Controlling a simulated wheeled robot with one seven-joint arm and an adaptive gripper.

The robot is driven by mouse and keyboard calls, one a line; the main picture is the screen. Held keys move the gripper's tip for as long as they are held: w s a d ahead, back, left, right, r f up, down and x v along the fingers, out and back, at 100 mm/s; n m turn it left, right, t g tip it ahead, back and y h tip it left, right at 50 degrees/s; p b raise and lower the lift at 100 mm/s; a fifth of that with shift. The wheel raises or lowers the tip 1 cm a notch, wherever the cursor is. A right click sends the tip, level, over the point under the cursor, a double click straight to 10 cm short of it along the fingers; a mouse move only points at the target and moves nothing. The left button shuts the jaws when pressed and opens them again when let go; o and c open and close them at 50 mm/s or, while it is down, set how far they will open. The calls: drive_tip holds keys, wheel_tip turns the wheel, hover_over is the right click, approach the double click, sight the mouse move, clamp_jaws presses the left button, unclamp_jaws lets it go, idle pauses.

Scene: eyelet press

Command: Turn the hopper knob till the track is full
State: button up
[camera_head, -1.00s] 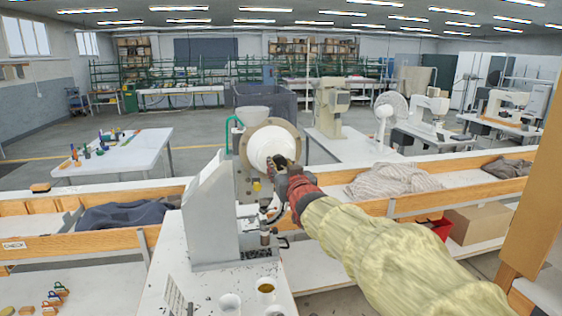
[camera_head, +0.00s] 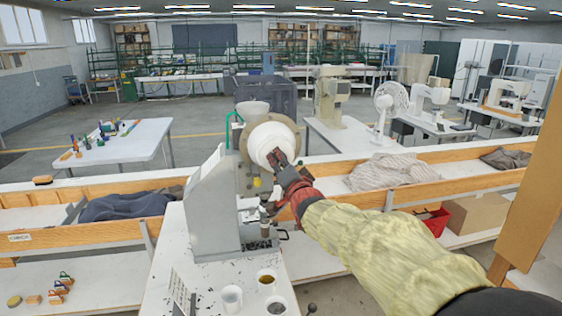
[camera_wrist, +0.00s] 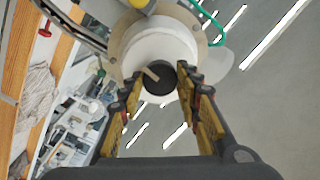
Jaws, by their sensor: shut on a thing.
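The eyelet press (camera_head: 212,212) stands on a white bench, with a white round hopper (camera_head: 262,137) on its upper front. The hopper also shows in the wrist view (camera_wrist: 160,45). A dark knob (camera_wrist: 161,77) sits at the hopper's centre. My gripper (camera_head: 277,158) reaches it from the right in the head view. In the wrist view my gripper's two fingers (camera_wrist: 163,88) are on either side of the knob, shut on it. The knob is mostly hidden by my fingers in the head view. The track below the hopper is too small to tell how full it is.
Cups (camera_head: 231,298) stand at the bench's front, one with brass-coloured contents (camera_head: 266,279). Dark bits lie scattered around the press base. A wooden-edged trough (camera_head: 420,196) with cloth runs behind. A wooden post (camera_head: 530,200) stands at right.

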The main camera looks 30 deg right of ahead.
drive_tip(key=m, duration=0.9)
drive_tip(key=shift+f+m, duration=0.2)
drive_tip(key=shift+m, duration=0.1)
idle(0.4)
drive_tip(key=o, duration=1)
drive_tip(key=shift+r, duration=0.1)
drive_tip(key=shift+o, duration=0.8)
drive_tip(key=shift+s, duration=0.1)
drive_tip(key=v, duration=1.1)
drive_tip(key=shift+s+a, duration=0.35)
